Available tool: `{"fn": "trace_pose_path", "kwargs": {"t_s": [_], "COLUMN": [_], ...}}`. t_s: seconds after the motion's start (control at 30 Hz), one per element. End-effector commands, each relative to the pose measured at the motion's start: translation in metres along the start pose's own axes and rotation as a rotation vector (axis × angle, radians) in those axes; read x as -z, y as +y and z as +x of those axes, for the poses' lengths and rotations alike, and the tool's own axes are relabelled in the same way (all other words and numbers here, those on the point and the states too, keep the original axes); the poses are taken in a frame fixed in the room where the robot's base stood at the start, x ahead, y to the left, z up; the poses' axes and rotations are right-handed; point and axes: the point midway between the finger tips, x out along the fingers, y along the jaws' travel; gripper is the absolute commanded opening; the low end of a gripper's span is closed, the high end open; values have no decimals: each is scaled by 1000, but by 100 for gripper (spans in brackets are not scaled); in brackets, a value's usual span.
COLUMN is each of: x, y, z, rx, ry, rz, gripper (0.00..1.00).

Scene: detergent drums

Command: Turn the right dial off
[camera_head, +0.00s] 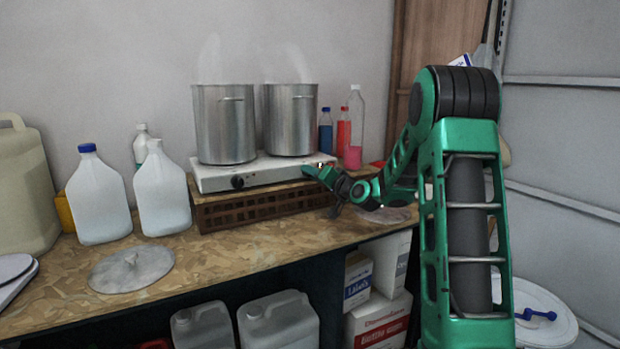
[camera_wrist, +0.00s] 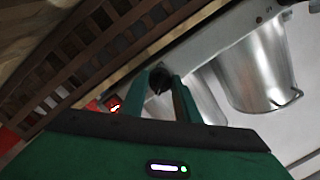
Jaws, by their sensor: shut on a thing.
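A white hot plate (camera_head: 268,172) stands on a brown slatted crate (camera_head: 255,208) on the workbench. Its left dial (camera_head: 238,182) is black and shows on the front face. My gripper (camera_head: 312,172) is at the right end of that front face and hides the right dial in the head view. In the wrist view, the dark right dial (camera_wrist: 159,77) shows between the tips of my two green fingers (camera_wrist: 162,88). The fingers are shut on it. The dial's exact turn angle cannot be made out.
Two steaming metal pots (camera_head: 224,124) (camera_head: 291,120) stand on the plate. Blue, red and clear bottles (camera_head: 355,125) are behind my gripper. White jugs (camera_head: 162,195) and a round lid (camera_head: 131,268) are at the left. The bench front is mostly clear.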

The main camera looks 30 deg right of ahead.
Motion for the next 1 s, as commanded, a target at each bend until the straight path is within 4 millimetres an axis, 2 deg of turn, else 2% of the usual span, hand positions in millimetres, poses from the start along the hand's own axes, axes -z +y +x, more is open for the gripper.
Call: {"fn": "trace_pose_path", "kwargs": {"t_s": [0.6,1.0], "x": [-1,-2], "y": [0,0], "z": [0,0], "rx": [-52,-74], "ry": [-35,-50], "rz": [-578,-855], "gripper": [6,6]}}
